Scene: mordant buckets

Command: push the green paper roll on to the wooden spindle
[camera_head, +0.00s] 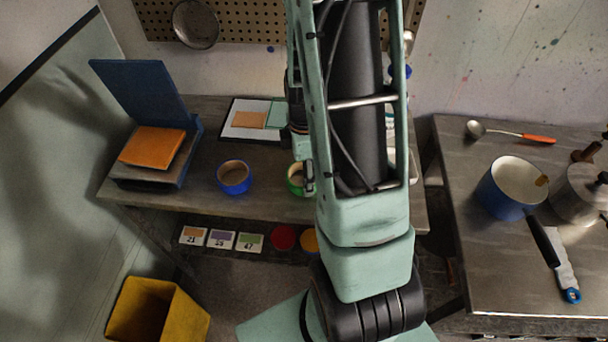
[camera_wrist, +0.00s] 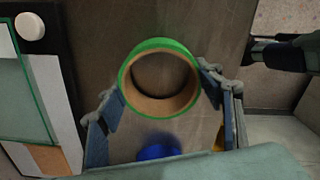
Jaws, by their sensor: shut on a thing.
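The green paper roll (camera_wrist: 176,44) is a short ring with a green outside and a brown inner wall. In the wrist view my gripper (camera_wrist: 161,90) is shut on it, one finger at each side, and I look down into its open middle. In the head view the roll (camera_head: 294,181) shows only in part at the left of my arm, above or on the grey bench; I cannot tell which. I cannot make out the wooden spindle in either view; my arm hides part of the bench.
A blue roll (camera_head: 234,177) stands left of the green one and shows blurred in the wrist view (camera_wrist: 157,146). A blue box with an orange pad (camera_head: 153,147) is at the bench's left. A framed board (camera_head: 239,132) lies behind. A blue pan (camera_head: 500,195) is on the right bench.

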